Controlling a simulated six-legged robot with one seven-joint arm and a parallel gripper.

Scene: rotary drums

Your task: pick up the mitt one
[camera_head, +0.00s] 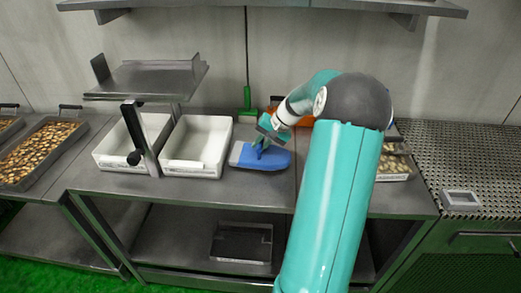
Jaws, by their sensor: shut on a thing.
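A blue mitt (274,158) with a pale grey cuff end lies on or just above the steel bench, right of the white bins. I cannot tell whether it touches the bench. My gripper (261,147) is above the mitt and shut on its upper side. The fingertips are small in the picture and partly merge with the mitt. My teal arm reaches in from the lower right and hides part of the bench behind it.
Two white bins (196,173) stand left of the mitt, with a raised steel shelf (150,80) over them. A green upright tool (248,98) leans at the wall. An orange item (305,121) and a tray (396,177) sit partly behind my arm. Bare bench (231,192) lies in front.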

